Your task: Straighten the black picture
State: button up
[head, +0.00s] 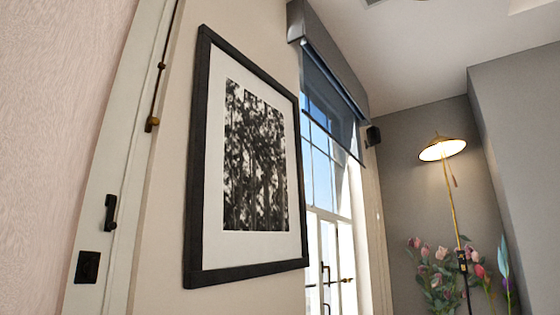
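The black picture (194,180) hangs on the light wall, left of the middle of the head view. It has a black frame, a white mat and a black-and-white print of trees. I see it from an angle and from below, so I cannot tell surely how far it is tilted. Nothing covers it. My gripper is not in view.
A white door frame (130,130) with dark metal fittings (110,213) stands left of the picture. A window (322,170) with a dark blind (330,85) is to the right. A lit lamp (442,149) and flowers (440,270) are at the far right.

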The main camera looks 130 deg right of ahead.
aim_at(246, 215)
jog(key=z, duration=4.3)
